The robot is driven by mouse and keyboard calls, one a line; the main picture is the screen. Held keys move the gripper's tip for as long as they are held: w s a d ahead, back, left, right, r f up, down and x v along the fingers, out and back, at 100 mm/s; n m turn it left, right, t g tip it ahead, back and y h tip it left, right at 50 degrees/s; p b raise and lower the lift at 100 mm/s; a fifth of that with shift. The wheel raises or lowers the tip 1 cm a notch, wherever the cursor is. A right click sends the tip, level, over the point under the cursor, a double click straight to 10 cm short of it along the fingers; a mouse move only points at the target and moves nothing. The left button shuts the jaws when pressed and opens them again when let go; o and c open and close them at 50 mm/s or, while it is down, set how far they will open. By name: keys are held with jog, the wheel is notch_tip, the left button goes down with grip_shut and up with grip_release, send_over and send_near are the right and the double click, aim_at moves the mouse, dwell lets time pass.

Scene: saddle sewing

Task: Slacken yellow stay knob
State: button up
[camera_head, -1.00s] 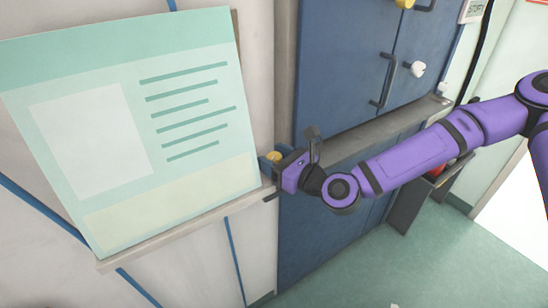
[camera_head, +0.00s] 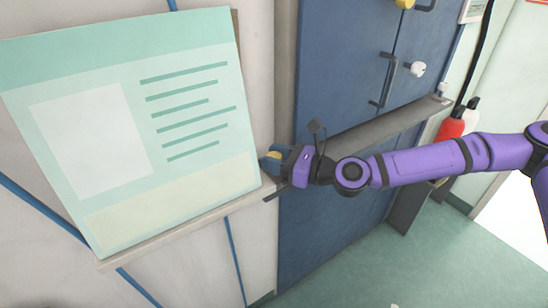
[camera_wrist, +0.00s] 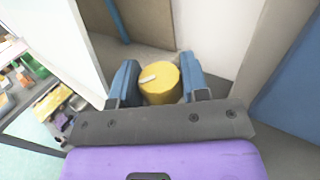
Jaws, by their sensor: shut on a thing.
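The yellow stay knob (camera_wrist: 160,84) is a round yellow cap with a pale mark on its face, seen between the two blue fingers in the wrist view. My gripper (camera_wrist: 155,82) is shut on the knob, with one finger on each side. In the head view my gripper (camera_head: 274,162) is at the right edge of the pale green board (camera_head: 120,130), near the end of its ledge. What lies behind the knob is hidden.
A red extinguisher (camera_head: 450,128) stands at the right. The floor in front is clear.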

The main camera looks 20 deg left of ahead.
jog(key=shift+n+g, duration=1.7)
jog(key=shift+g, duration=0.9)
jog(key=shift+n+g+h, duration=0.3)
jog(key=shift+g, duration=0.2)
jog(key=o, duration=0.9)
jog(key=shift+d, duration=0.1)
jog(key=v, duration=1)
jog(key=shift+d, duration=0.3)
